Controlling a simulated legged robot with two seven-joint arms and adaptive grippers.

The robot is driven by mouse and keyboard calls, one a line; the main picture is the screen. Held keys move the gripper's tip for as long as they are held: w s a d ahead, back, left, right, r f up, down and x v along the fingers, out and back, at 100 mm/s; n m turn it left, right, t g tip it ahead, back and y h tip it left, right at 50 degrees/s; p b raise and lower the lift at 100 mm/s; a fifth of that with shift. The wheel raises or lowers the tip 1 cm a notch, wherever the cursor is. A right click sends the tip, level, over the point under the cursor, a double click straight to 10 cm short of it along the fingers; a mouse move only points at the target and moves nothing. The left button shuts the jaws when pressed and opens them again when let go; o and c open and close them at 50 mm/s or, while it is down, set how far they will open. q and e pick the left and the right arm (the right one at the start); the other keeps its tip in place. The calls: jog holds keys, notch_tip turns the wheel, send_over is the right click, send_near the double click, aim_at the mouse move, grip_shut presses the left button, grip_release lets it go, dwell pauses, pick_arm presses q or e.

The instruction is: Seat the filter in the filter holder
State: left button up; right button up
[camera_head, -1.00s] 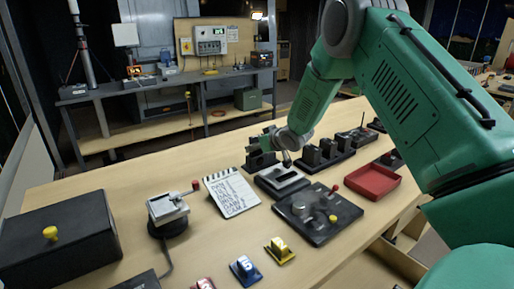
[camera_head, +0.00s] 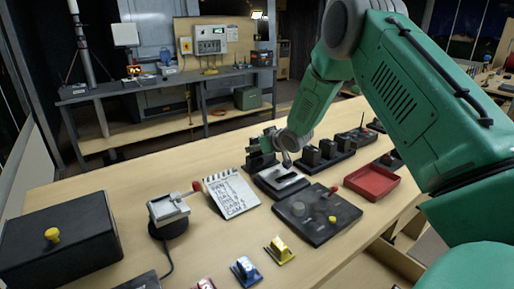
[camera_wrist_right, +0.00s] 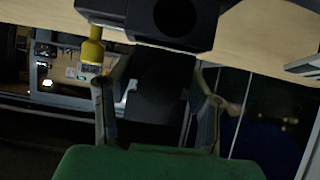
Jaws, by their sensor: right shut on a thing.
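My right gripper (camera_wrist_right: 158,80) shows in the right wrist view with a finger on each side of a dark block (camera_wrist_right: 158,95), shut on it. I take this block for the filter; its details are lost in shadow. A black housing with a round opening (camera_wrist_right: 175,14) is just beyond the fingertips; I cannot tell whether the block touches it. In the head view my right wrist (camera_head: 292,138) hangs over the back of the bench by dark upright parts (camera_head: 262,146), which may be the holder. My left gripper is not in view.
A grey-topped black unit (camera_head: 282,181), a rack of black blocks (camera_head: 327,154) and a red tray (camera_head: 374,182) are near my wrist. A notepad (camera_head: 232,194), a black plate with knobs (camera_head: 316,214) and a black box (camera_head: 58,240) lie nearer. A yellow knob (camera_wrist_right: 92,48) is beside one finger.

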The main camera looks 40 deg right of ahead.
jog(key=shift+f+b, duration=0.5)
jog(key=shift+f, duration=0.35)
jog(key=o, duration=1.3)
jog(key=shift+o, duration=0.2)
jog(key=shift+s, duration=0.1)
jog(key=v, duration=1.1)
jog(key=shift+s+r, duration=0.25)
jog(key=shift+s, duration=0.05)
